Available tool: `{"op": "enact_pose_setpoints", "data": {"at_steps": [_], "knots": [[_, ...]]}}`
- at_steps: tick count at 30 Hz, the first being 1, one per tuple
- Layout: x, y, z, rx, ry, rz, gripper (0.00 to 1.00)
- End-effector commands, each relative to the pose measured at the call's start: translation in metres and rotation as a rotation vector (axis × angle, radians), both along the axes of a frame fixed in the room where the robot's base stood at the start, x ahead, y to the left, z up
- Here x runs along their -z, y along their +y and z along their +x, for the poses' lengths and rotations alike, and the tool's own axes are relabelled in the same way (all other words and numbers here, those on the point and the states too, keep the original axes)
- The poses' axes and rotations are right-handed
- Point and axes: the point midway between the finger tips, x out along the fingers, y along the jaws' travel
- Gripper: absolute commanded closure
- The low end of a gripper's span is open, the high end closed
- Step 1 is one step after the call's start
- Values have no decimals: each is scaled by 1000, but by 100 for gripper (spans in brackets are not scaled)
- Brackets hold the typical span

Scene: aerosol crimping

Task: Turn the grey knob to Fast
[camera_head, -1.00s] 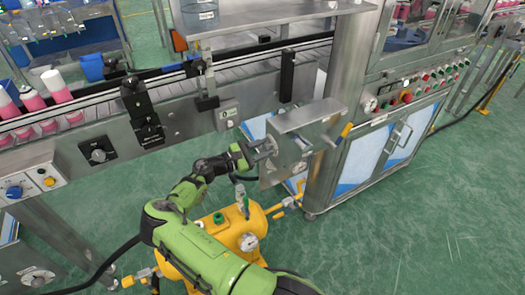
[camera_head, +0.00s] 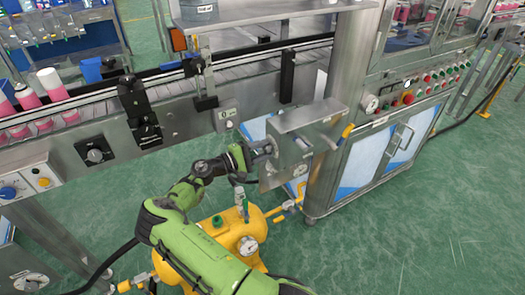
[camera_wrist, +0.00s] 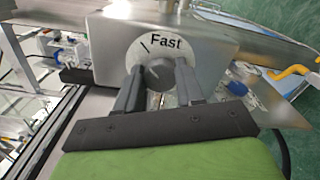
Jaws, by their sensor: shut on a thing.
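In the wrist view, the grey round knob (camera_wrist: 158,75) sits on a pale dial (camera_wrist: 142,52) on the face of a metal box. The word Fast is printed on the dial above the knob, with a short dark line to its left. My gripper (camera_wrist: 160,76) has one finger on each side of the knob and is shut on it. The knob's lower part is partly hidden between the fingers, and its pointing direction is hard to tell. In the head view, my gripper (camera_head: 264,151) is at the left side of the metal box (camera_head: 300,125), and the knob is hidden.
A conveyor with pink cans (camera_head: 50,83) runs behind my arm. A yellow tank with a gauge (camera_head: 246,244) stands close beneath the arm. A metal cabinet with buttons (camera_head: 407,97) stands to the right. Green floor is open at the lower right.

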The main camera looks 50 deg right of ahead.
Motion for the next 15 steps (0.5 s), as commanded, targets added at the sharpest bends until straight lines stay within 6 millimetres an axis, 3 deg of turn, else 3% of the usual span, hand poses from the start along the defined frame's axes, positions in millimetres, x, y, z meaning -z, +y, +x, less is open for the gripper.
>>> {"op": "enact_pose_setpoints", "data": {"at_steps": [15], "knots": [[1, 0, 0, 0, -45, -12, 93]]}}
